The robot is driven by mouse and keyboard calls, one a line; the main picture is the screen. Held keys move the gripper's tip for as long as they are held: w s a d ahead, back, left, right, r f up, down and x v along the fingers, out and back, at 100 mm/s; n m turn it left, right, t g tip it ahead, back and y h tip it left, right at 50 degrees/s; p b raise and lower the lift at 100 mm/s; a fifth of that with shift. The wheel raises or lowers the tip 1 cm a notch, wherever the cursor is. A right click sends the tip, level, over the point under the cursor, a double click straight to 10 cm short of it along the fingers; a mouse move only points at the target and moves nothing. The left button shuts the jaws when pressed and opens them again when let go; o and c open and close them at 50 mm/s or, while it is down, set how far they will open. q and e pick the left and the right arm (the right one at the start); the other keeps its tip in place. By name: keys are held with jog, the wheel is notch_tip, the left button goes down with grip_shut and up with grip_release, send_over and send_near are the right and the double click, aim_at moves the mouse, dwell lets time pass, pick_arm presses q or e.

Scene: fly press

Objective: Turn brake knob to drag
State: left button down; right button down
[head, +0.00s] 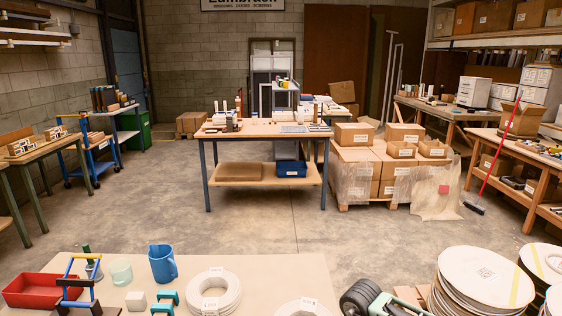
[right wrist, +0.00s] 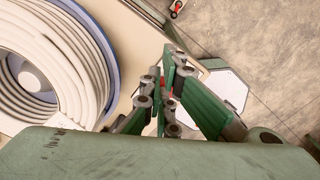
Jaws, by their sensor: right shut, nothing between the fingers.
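My right gripper (right wrist: 170,75) shows in the right wrist view. Its green fingers are together with nothing held between them. A coil of pale hose or cable (right wrist: 60,60) with a blue rim lies left of the fingers, apart from them. A small red part (right wrist: 176,8) on a dark fitting shows at the top edge of that view, too small to tell what it is. I cannot pick out a brake knob or a drag mark in either view. My left gripper is not in view.
Stacked round discs (head: 484,280) stand at right. The floor (head: 270,228) beyond is clear up to a workbench (head: 262,128).

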jog(key=shift+s+f, duration=0.3)
